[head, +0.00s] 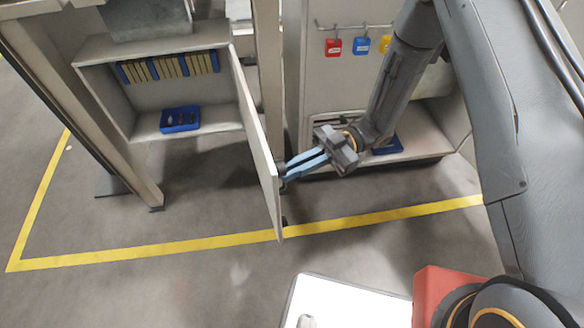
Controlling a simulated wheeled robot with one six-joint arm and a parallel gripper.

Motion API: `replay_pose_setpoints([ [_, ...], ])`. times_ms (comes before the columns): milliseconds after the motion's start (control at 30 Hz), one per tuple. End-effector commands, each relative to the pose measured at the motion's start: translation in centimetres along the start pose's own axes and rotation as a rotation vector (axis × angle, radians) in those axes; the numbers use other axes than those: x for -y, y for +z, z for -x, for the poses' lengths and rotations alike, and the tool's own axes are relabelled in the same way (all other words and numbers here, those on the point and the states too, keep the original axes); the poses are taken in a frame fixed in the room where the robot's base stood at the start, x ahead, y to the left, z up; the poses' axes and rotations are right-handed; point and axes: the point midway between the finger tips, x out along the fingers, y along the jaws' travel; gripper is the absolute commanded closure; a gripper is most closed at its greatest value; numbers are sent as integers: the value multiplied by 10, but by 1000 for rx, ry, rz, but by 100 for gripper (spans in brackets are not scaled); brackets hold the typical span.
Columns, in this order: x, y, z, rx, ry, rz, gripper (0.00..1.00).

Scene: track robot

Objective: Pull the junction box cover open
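The junction box (96,87) stands at the left with its inside in view. Its cover (262,150) is swung outward on the box's right side and shows nearly edge-on, standing well away from the box opening. My gripper (287,173) is at the right face of the cover, near its outer edge. Its two blue fingers lie close together, and their tips meet a small dark handle (281,168) on the cover. The handle is mostly hidden by the fingertips and the cover's edge.
Inside the box are a row of terminal blocks (170,68) and a blue tray (180,119). A grey post (135,150) stands at the left. Red and blue tags (333,47) hang on a cabinet behind my arm. The floor around the yellow line (150,249) is clear.

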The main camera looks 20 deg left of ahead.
Motion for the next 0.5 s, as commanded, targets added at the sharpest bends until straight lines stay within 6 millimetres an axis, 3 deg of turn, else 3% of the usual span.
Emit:
replay_pose_setpoints([
  [67, -11, -3, 4, 7, 22, 16, 100],
  [100, -11, -3, 4, 7, 23, 16, 89],
  [200, -10, -2, 4, 6, 22, 15, 74],
  [500, -7, -1, 5, 3, 21, 10, 74],
])
